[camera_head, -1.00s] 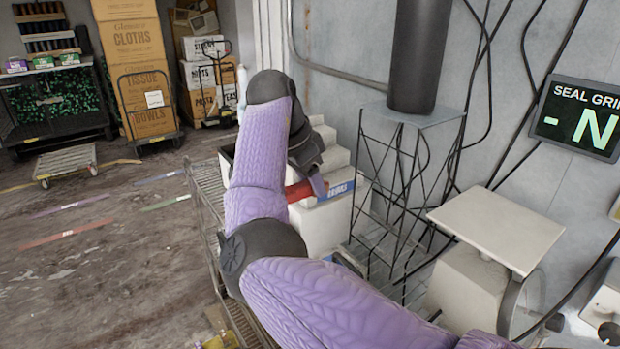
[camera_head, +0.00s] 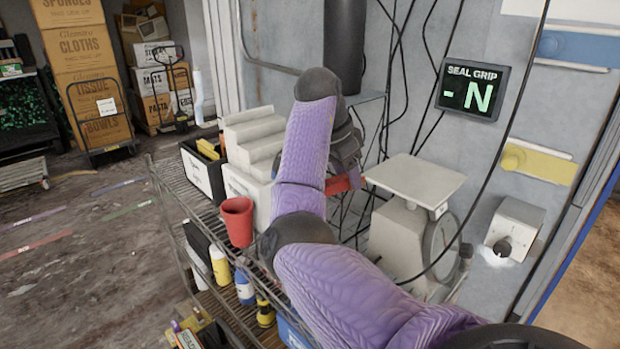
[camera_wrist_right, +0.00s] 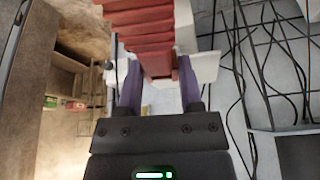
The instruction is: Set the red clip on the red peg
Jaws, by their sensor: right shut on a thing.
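My right gripper (camera_head: 347,172) is shut on the red clip (camera_head: 342,184) and holds it in the air, left of the scale. Much of the clip is hidden behind my purple arm in the head view. In the right wrist view the clip (camera_wrist_right: 155,55) has a wide ribbed red body, and a narrower part sits between the purple fingers of my right gripper (camera_wrist_right: 159,88). I see no red peg. Yellow (camera_head: 540,161) and blue (camera_head: 577,46) plates with round knobs are on the wall at right. My left gripper is not in view.
A wire shelf (camera_head: 172,213) holds a red cup (camera_head: 237,221), white stepped boxes (camera_head: 253,140) and several bottles below. A scale (camera_head: 415,179) stands right of my arm. A display (camera_head: 472,90) reading SEAL GRIP, a control box (camera_head: 515,225) and hanging cables line the wall.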

